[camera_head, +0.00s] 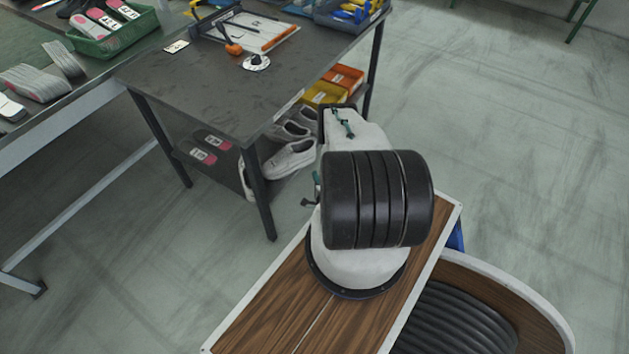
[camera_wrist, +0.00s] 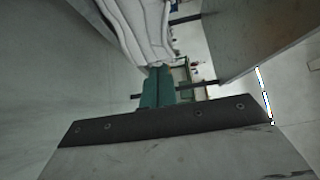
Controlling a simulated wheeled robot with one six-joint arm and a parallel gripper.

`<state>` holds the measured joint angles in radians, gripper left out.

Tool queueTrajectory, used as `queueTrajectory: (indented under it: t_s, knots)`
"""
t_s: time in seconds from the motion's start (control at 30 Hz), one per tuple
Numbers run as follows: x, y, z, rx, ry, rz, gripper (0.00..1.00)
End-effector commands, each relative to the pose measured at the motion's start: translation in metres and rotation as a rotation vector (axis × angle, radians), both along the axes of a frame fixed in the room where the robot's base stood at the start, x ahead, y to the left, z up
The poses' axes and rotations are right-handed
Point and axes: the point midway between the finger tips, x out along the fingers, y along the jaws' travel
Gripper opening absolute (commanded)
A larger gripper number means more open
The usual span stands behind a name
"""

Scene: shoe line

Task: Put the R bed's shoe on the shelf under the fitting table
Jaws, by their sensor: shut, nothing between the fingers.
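The fitting table appears to be the dark-topped table (camera_head: 200,85) in the head view. Its lower shelf (camera_head: 228,172) holds several white-grey shoes (camera_head: 291,158), partly hidden by a table leg and my arm. I cannot tell which shoe is the R bed's. In the wrist view, a white-grey shoe (camera_wrist: 143,28) lies just beyond the fingertips at the top. My gripper (camera_wrist: 158,86) shows teal fingers closed together with nothing between them. I cannot tell whether they touch the shoe.
Labelled dark-and-pink pieces (camera_head: 203,150) lie on the shelf's left, and orange and yellow bins (camera_head: 343,77) at its right end. A tool board (camera_head: 250,32) and a blue bin (camera_head: 350,14) stand on top. A green crate (camera_head: 115,28) is on the left bench.

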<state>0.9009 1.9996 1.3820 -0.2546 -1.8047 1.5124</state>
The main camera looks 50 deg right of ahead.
Motion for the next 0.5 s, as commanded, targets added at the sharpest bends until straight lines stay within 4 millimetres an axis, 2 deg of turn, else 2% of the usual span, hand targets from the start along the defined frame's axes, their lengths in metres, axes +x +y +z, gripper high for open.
queueTrajectory:
  t_s: [0.03, 0.27, 0.4, 0.5]
  knots:
    - [0.010, -0.007, 0.001, -0.003, -0.003, 0.003, 0.00]
    - [0.049, -0.035, 0.001, -0.002, -0.001, 0.003, 0.00]
    - [0.071, -0.028, 0.000, -0.002, 0.001, 0.007, 0.00]
    - [0.080, -0.027, 0.000, -0.002, 0.001, 0.005, 0.00]
